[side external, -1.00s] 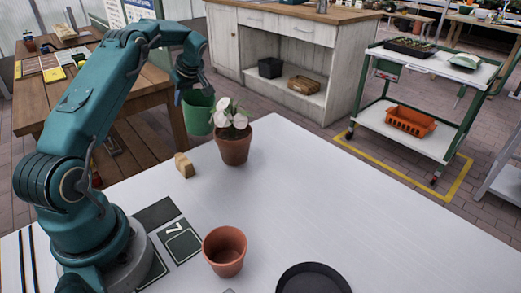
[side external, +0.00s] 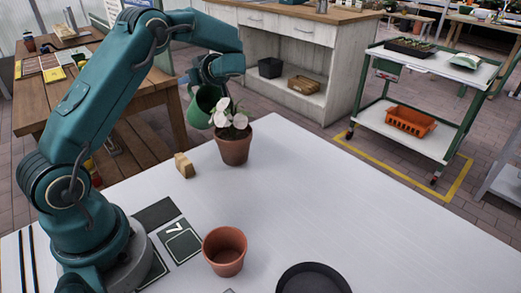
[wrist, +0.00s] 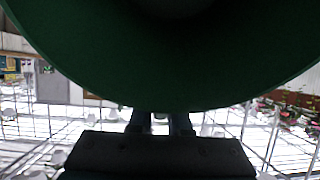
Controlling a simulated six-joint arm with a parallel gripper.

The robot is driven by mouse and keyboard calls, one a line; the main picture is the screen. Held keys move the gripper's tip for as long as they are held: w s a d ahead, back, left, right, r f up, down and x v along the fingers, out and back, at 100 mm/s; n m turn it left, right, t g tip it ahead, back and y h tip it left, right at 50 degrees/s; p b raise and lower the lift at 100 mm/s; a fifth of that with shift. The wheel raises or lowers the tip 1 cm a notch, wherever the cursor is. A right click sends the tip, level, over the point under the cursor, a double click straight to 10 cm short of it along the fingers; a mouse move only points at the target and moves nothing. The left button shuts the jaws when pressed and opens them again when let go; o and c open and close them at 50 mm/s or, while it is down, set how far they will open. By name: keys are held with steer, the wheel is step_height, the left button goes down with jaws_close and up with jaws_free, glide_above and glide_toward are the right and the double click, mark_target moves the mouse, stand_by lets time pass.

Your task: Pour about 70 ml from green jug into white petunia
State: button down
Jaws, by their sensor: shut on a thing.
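The green jug (side external: 203,108) is held up in the air by my gripper (side external: 215,82), at the far end of the white table. The jug is tilted, its lower right side close to the flowers. In the wrist view the jug (wrist: 190,75) fills the upper part, with my gripper (wrist: 160,122) below it, shut on it. The white petunia (side external: 234,150) stands upright in a terracotta pot under and to the right of the jug. Its white blooms overlap the jug's edge in the picture; I cannot tell whether they touch. No stream of liquid can be made out.
An empty terracotta pot (side external: 224,251) stands near the table's front, with a black saucer (side external: 313,279) to its right. A small wooden block (side external: 184,165) lies left of the petunia. A dark mat marked 7 (side external: 181,242) is by my base. The table's right side is clear.

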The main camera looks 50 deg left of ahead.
steer(key=shift+d+r+y, duration=0.4)
steer(key=shift+r+y, duration=0.15)
steer(key=shift+r, duration=0.1)
steer(key=shift+d+r+y, duration=0.35)
steer(key=shift+r+y, duration=0.2)
steer(key=shift+r, duration=0.05)
steer(key=shift+w+d+r+y, duration=0.1)
steer(key=shift+d+r+y, duration=0.5)
steer(key=shift+r, duration=0.15)
stand_by(1.6)
steer(key=a+f+h, duration=0.2)
steer(key=f, duration=0.1)
steer(key=shift+a+h, duration=0.1)
steer(key=shift+h, duration=0.2)
steer(key=shift+f, duration=0.2)
steer(key=shift+a+f+h, duration=0.3)
steer(key=shift+f+h, duration=0.1)
steer(key=shift+h, duration=0.1)
steer(key=shift+a+f+h, duration=0.65)
steer(key=shift+a+f, duration=0.05)
steer(key=shift+f, duration=0.25)
steer(key=shift+a+f+h, duration=0.65)
steer(key=shift+a+f, duration=0.05)
steer(key=shift+f, duration=0.2)
